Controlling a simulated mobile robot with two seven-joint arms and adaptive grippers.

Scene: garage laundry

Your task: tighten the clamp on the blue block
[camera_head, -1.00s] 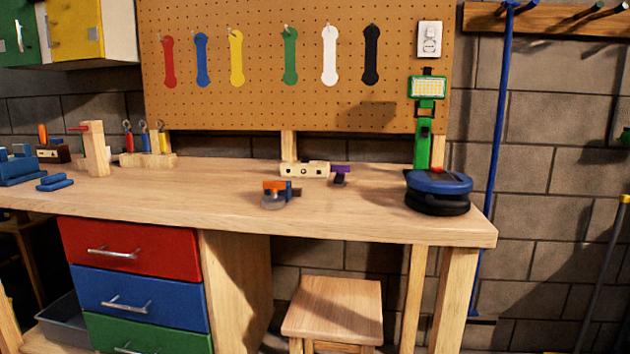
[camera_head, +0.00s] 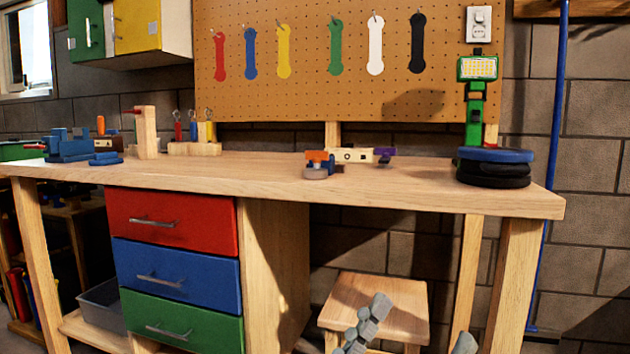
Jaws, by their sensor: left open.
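A blue vise-like piece (camera_head: 68,147) stands at the left of the bench top. A small low blue block (camera_head: 105,159) lies beside it. A small orange and blue piece (camera_head: 319,164) with a grey round base stands mid-bench, in front of a pale wooden bar (camera_head: 352,155). Which of these is the clamp on the blue block I cannot tell for sure. My left gripper (camera_head: 421,322) shows at the bottom edge, its grey fingers apart and empty. It is below bench height, in front of the stool, clear of the bench objects. My right gripper is not in view.
The wooden workbench (camera_head: 420,180) has bare room along its front. A work light (camera_head: 475,115) and a blue and black round device (camera_head: 495,168) stand at its right end. A wooden post (camera_head: 147,135) stands at the left. A stool (camera_head: 375,300) stands below.

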